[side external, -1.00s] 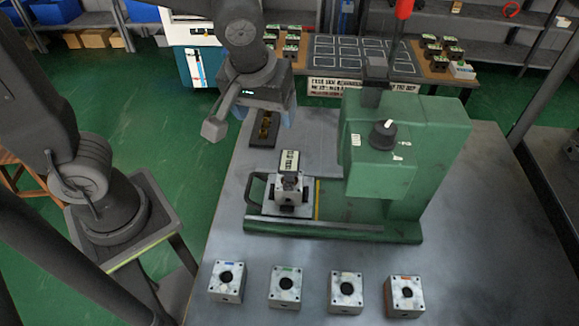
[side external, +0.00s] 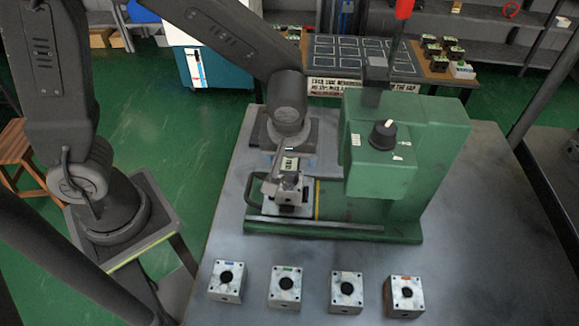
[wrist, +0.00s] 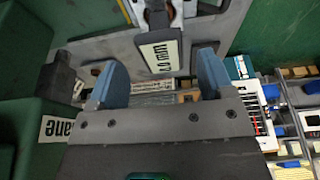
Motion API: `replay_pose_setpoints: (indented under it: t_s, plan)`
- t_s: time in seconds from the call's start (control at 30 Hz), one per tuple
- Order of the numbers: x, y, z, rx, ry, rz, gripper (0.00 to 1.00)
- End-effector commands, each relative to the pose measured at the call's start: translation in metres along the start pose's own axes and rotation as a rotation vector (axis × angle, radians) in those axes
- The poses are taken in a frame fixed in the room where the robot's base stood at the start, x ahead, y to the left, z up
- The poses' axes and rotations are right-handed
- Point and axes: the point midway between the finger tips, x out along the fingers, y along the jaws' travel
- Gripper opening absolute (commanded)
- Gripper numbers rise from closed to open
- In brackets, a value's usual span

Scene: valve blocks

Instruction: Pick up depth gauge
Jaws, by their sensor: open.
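My gripper (wrist: 161,72) has two blue fingers spread wide apart, with nothing held between them. In the side view my gripper (side external: 286,158) is over the press base, close above the valve block (side external: 287,201) in the fixture. A small piece with a white lettered label (wrist: 160,56) shows just beyond the fingertips in the wrist view, and the label also shows in the side view (side external: 290,164). I cannot tell for sure whether this labelled piece is the depth gauge. My wrist hides part of it in the side view.
The green press (side external: 420,160) stands directly right of my gripper. Several grey valve blocks, including one with a blue mark (side external: 227,282), stand in a row at the front of the grey table (side external: 470,265). A rear bench holds a dark marked mat (side external: 350,55).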

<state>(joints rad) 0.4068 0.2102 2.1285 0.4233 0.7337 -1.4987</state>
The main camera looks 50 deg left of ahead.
Motion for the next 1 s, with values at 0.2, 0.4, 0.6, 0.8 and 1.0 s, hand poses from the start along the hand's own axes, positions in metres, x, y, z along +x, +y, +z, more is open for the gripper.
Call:
replay_pose_setpoints:
  t_s: [0.2, 0.4, 0.6, 0.8, 1.0]
  plan:
    - [0.033, -0.004, 0.001, 0.0, -0.003, -0.005, 0.74]
    - [0.048, -0.003, 0.001, -0.001, -0.001, -0.002, 0.74]
    - [0.048, -0.003, 0.001, -0.001, -0.001, 0.0, 0.74]
    - [0.048, -0.003, 0.001, -0.001, -0.001, 0.0, 0.56]
    - [0.048, -0.003, 0.001, -0.001, -0.001, -0.001, 0.37]
